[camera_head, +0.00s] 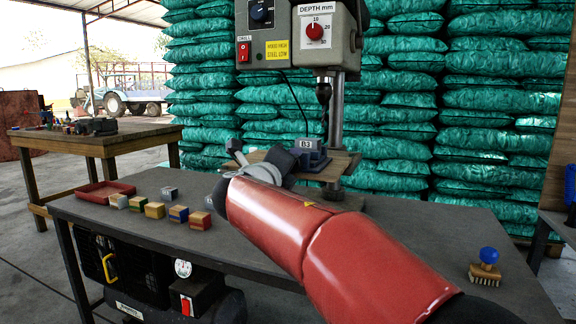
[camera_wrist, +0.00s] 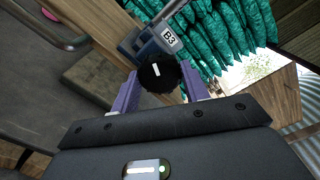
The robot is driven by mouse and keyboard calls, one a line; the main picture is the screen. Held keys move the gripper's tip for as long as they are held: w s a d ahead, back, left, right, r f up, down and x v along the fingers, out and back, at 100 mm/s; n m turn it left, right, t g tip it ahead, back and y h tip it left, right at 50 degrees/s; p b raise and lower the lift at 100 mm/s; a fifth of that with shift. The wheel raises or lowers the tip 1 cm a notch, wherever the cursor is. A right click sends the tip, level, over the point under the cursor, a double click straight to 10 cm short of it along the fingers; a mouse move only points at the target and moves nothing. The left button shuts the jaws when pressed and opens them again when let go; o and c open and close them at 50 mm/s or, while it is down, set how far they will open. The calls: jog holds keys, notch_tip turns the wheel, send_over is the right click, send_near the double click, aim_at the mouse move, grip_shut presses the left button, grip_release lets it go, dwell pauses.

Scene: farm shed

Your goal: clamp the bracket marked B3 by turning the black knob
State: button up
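The bracket marked B3 (camera_head: 312,158) is a blue-grey block with a white label, on the wooden board of the drill press (camera_head: 325,165). It also shows at the top of the wrist view (camera_wrist: 153,42). The black knob (camera_wrist: 160,74), with a white mark on its face, shows in front of the bracket in the wrist view. In the head view I cannot make the knob out. My gripper (camera_wrist: 160,80) has its two purple fingers apart, one on each side of the knob, with the tips close to its rim. Whether they press on it is unclear.
Several small coloured blocks (camera_head: 154,210) and a red tray (camera_head: 104,192) lie on the left of the bench (camera_head: 400,225). A brush with a blue handle (camera_head: 486,268) stands at the right. Green sacks (camera_head: 405,110) are stacked behind. The bench's right middle is clear.

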jog(key=c, duration=0.3)
